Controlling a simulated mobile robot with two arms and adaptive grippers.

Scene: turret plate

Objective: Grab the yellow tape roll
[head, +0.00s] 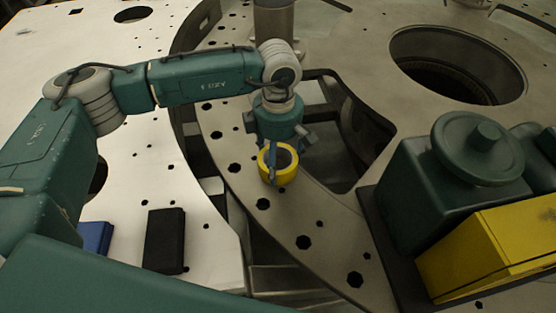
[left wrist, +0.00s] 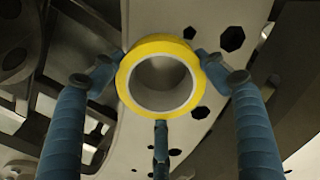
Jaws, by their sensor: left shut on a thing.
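The yellow tape roll (head: 285,179) is at the middle of the head view, over the curved grey plate. My left gripper (head: 276,150) reaches it from behind and is shut on it. In the left wrist view, the roll (left wrist: 159,47) shows as a yellow ring with a pale inner rim. The blue fingers of my left gripper (left wrist: 160,85) surround it: one at each side and one at the bottom. Whether the roll touches the plate or hangs just above it, I cannot tell. My right gripper is not in view.
The curved grey plate (head: 232,140) has several bolt holes and a large opening behind the roll. A dark green machine (head: 425,195) and a yellow box (head: 500,250) stand at right. A black box (head: 165,240) and a blue box (head: 96,237) lie on the white plate at lower left.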

